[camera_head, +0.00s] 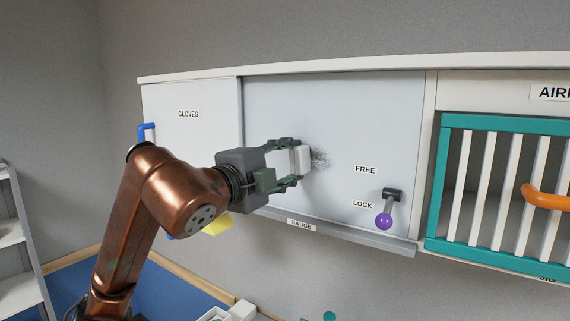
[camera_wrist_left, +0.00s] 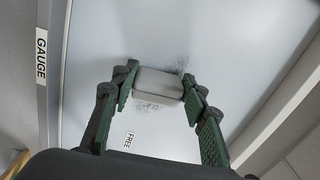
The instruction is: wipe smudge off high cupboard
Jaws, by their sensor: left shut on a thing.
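A dark speckled smudge (camera_head: 320,158) marks the pale grey cupboard door (camera_head: 345,110) labelled GAUGE, above and left of the FREE label. My left gripper (camera_head: 297,161) is shut on a small white block (camera_head: 303,158), held at the smudge's left edge in the head view. In the left wrist view the block (camera_wrist_left: 158,86) sits between the green fingers, with smudge (camera_wrist_left: 180,72) showing around it. The block hides part of the smudge. I cannot tell if the block touches the door. My right gripper is not in view.
A lever with a purple knob (camera_head: 384,221) hangs from the door near LOCK. A GLOVES cupboard (camera_head: 190,140) with a blue handle (camera_head: 147,132) is at left. A teal barred gate (camera_head: 437,200) with an orange handle (camera_head: 545,199) is at right. Shelves (camera_head: 18,245) stand far left.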

